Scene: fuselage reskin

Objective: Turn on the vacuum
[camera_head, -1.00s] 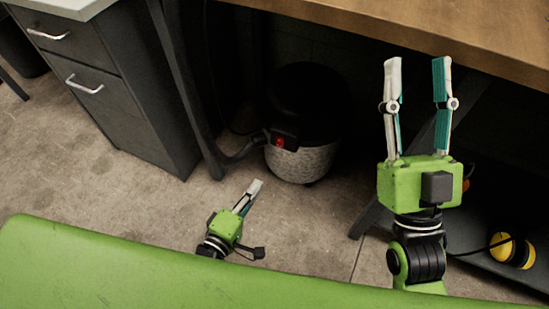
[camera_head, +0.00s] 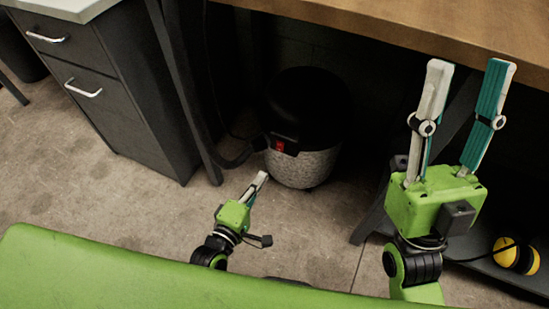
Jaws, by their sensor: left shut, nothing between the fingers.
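The vacuum (camera_head: 303,168) stands on the floor under the wooden workbench. It has a black top and a speckled grey lower drum, with a hose at its left. A small red switch (camera_head: 280,146) shows on its front left side. My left gripper (camera_head: 262,177) is shut and empty, low over the floor, pointing up and right toward the vacuum. Its tips are just short of the drum in the picture, below the switch. My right gripper (camera_head: 468,68) is open and empty, raised at the right in front of the bench edge.
The wooden workbench (camera_head: 400,30) overhangs the vacuum, with a dark leg left of it. A grey drawer cabinet (camera_head: 105,95) stands at the left. Yellow ear defenders (camera_head: 514,255) lie on a low shelf at right. The floor (camera_head: 130,200) between is clear.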

